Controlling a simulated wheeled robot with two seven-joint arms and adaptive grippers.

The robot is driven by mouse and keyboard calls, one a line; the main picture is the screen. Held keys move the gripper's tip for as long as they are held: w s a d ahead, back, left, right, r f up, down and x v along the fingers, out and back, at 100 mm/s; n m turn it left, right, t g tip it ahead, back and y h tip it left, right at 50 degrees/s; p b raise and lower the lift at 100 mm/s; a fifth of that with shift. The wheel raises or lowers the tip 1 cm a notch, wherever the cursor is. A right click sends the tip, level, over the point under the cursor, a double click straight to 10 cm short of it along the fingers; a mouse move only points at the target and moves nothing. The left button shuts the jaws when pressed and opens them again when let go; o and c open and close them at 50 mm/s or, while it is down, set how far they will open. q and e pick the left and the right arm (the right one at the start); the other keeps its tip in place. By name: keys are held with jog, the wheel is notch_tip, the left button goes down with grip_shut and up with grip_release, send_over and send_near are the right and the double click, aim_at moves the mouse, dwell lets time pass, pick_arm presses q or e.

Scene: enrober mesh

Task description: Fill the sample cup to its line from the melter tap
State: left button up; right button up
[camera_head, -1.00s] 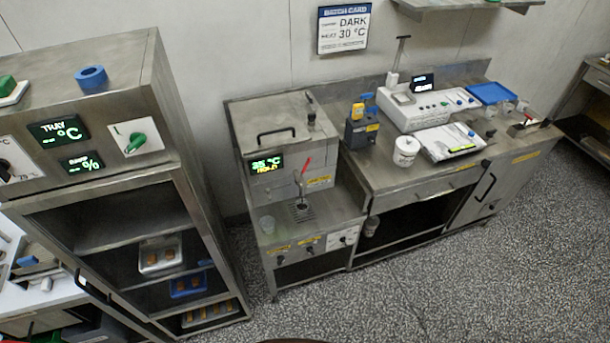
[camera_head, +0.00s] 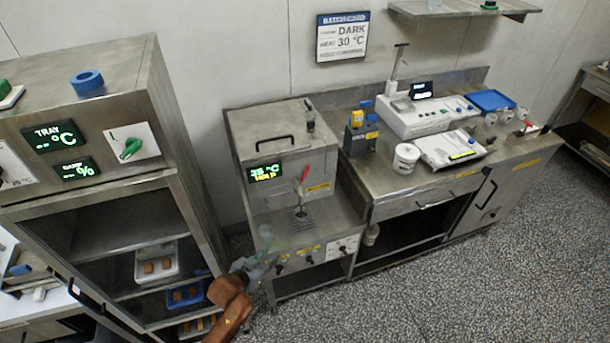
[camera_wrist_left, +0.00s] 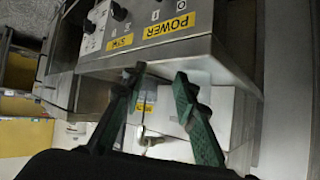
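The melter (camera_head: 270,140) stands in the middle of the head view, its display reading 35 °C. Its tap (camera_head: 304,175) has a red lever and sits above a drip grate (camera_head: 301,219). A small translucent cup (camera_head: 266,232), which looks like the sample cup, stands on the melter's ledge left of the grate. Its line and contents are too small to make out. My left gripper (camera_head: 258,266) is in front of the ledge's left corner, just below the cup. In the left wrist view its dark green fingers (camera_wrist_left: 158,72) are spread with nothing between them. My right gripper is not in view.
The melter's front panel (camera_wrist_left: 150,30) with knobs and a POWER label is close to my left fingers. An open rack (camera_head: 110,195) with trays stands left of my left arm. The right-hand bench holds a white tub (camera_head: 405,158) and a white instrument (camera_head: 425,115). Floor in front is clear.

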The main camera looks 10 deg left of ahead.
pick_arm(q)
jog(key=w+d+r+m+t+h, duration=0.2)
jog(key=w+r+t, duration=0.1)
jog(key=w+r, duration=0.55)
jog(key=m+t+h, duration=0.2)
jog(key=h, duration=0.1)
send_near(305, 174)
jog(key=w+f, duration=0.1)
jog(key=w, duration=0.2)
jog(key=x, duration=0.4)
jog(key=b+x, duration=0.1)
jog(key=x, duration=0.3)
jog(key=shift+s+d+r, duration=0.1)
jog(key=shift+s+d, duration=0.15)
jog(key=shift+d, duration=0.15)
jog(key=shift+c, duration=0.7)
grip_shut()
